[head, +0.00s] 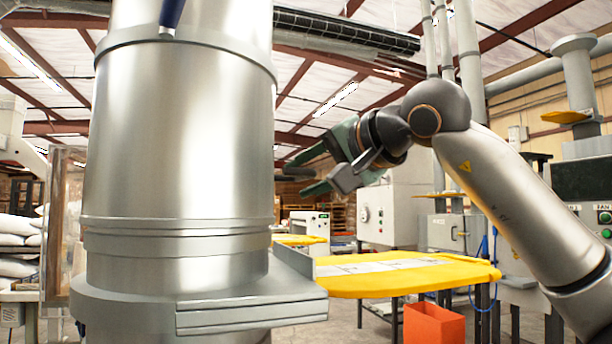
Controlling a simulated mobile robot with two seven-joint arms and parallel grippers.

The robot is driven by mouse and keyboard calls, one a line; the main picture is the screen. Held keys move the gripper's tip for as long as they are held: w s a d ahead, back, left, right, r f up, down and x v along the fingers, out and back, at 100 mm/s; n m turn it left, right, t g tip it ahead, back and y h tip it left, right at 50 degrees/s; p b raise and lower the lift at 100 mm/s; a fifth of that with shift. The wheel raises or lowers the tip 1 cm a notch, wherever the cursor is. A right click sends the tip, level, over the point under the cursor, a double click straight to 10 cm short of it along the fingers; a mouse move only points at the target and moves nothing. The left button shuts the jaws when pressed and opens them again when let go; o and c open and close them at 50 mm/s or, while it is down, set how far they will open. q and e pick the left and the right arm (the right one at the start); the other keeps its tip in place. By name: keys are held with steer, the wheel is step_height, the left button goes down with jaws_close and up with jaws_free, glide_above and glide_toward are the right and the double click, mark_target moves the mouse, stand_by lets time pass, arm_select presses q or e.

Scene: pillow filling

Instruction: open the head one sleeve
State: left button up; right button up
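A large bare-metal cylinder (180,140) with raised bands and a wide collar at its lower part fills the left of the head view. I cannot tell whether it is the head one sleeve; no label shows on it. My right gripper (298,174) reaches in from the right, close to the cylinder's right edge. Its two greenish-grey fingers are spread apart. A short dark bar (293,178) shows between the fingertips, and I cannot tell whether it touches them. My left gripper is not in view.
A yellow-topped table (400,280) with pale strips stands beyond, an orange bin (433,325) under its edge. A control cabinet (585,190) with green buttons is at the far right. White sacks (18,240) are stacked at the left. Open floor shows behind the cylinder.

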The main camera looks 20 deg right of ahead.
jaws_close()
stand_by(1.2)
